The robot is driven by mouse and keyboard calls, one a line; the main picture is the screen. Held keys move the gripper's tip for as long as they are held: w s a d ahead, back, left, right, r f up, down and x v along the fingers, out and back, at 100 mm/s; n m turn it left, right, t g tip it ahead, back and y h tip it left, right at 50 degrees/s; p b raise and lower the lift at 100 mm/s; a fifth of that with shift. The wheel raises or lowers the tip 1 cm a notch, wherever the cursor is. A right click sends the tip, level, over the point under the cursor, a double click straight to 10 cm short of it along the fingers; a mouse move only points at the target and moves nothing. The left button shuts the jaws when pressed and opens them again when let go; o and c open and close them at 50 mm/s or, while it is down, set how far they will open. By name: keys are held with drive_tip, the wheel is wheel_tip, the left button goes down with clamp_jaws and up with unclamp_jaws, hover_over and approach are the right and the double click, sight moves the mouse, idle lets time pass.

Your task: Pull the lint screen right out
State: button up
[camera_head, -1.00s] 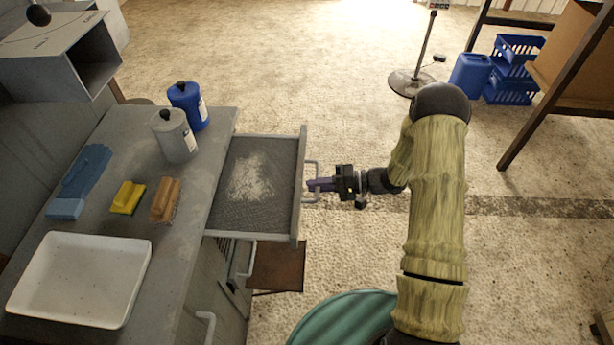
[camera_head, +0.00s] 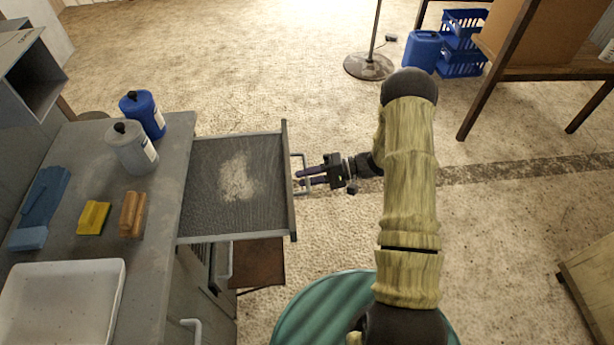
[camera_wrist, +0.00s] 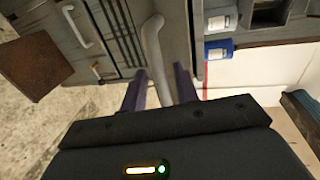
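The lint screen (camera_head: 215,205) is a dark mesh panel in a grey frame, with a pale patch of lint (camera_head: 238,178) on it. It sticks out to the right from the side of the grey cabinet, and its left edge meets the counter edge. Its grey bar handle (camera_head: 305,190) is on the right end. My gripper (camera_head: 301,177) is at this handle with its purple fingers apart. In the wrist view the handle bar (camera_wrist: 153,45) runs between the two spread fingers of my gripper (camera_wrist: 158,75), with gaps beside it.
The counter (camera_head: 160,205) holds a grey bottle (camera_head: 131,150), a blue bottle (camera_head: 142,112), a yellow sponge (camera_head: 92,218), a brush (camera_head: 132,214), blue cloth items (camera_head: 40,205) and a white tray (camera_head: 60,305). A ribbed green bin (camera_head: 310,310) stands below my arm.

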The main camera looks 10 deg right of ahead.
drive_tip(key=b+v, duration=0.1)
drive_tip(key=v, duration=1.6)
drive_tip(key=shift+d+b, duration=0.2)
drive_tip(key=shift+b, duration=0.2)
drive_tip(key=shift+w, duration=0.1)
